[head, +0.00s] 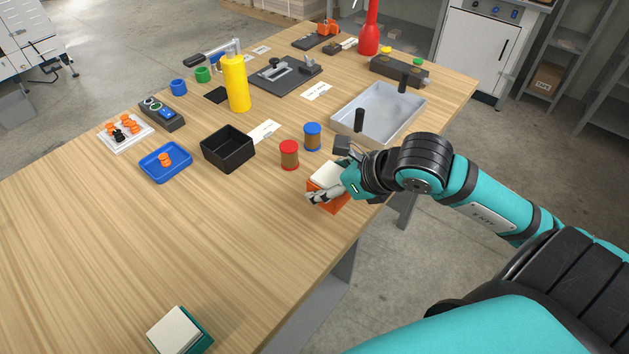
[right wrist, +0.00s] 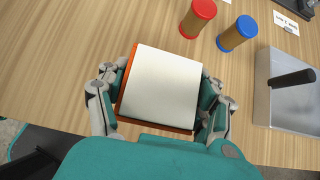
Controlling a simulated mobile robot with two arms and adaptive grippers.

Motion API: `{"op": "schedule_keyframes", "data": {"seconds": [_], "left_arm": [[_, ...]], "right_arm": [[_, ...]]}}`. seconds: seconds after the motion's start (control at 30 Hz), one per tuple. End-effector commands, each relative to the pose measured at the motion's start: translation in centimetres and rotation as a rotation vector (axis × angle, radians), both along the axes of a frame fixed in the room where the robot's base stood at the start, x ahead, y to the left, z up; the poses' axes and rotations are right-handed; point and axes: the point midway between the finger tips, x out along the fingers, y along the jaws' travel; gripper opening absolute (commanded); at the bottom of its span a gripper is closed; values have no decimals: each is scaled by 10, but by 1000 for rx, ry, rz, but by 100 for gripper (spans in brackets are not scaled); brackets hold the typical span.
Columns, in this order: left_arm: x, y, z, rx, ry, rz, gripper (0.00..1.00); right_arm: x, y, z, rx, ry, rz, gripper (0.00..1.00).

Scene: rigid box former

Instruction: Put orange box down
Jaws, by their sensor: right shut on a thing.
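The orange box (head: 333,203) has a white top and is at the table's right edge in the head view. My right gripper (head: 326,197) is shut on it, with fingers on two opposite sides. In the right wrist view the orange box (right wrist: 122,104) shows mostly as a white top with a thin orange rim, between the fingers of my right gripper (right wrist: 160,108). Whether its underside touches the wooden table (head: 270,235) cannot be told. My left gripper is not in view.
A red-capped spool (head: 289,155) and a blue-capped spool (head: 312,137) stand just beyond the box. A grey metal tray (head: 380,112) lies behind it. A teal box with a white top (head: 178,332) sits at the near edge. The table's middle is clear.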

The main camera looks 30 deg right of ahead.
Motion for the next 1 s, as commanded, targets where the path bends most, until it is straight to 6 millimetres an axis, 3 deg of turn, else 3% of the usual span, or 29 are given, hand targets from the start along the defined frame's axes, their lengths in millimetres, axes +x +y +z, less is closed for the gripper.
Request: {"op": "schedule_keyframes", "data": {"seconds": [0.2,0.4,0.53,0.8,1.0], "left_arm": [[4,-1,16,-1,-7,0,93],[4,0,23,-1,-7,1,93],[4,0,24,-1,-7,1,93],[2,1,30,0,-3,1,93],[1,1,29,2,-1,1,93]], "right_arm": [[43,-10,1,3,-1,-6,28],[73,-17,-4,3,-1,-4,28],[78,-18,-9,3,1,-1,28],[78,-18,-41,2,0,-1,28],[78,-18,-42,1,-2,-1,28]]}}
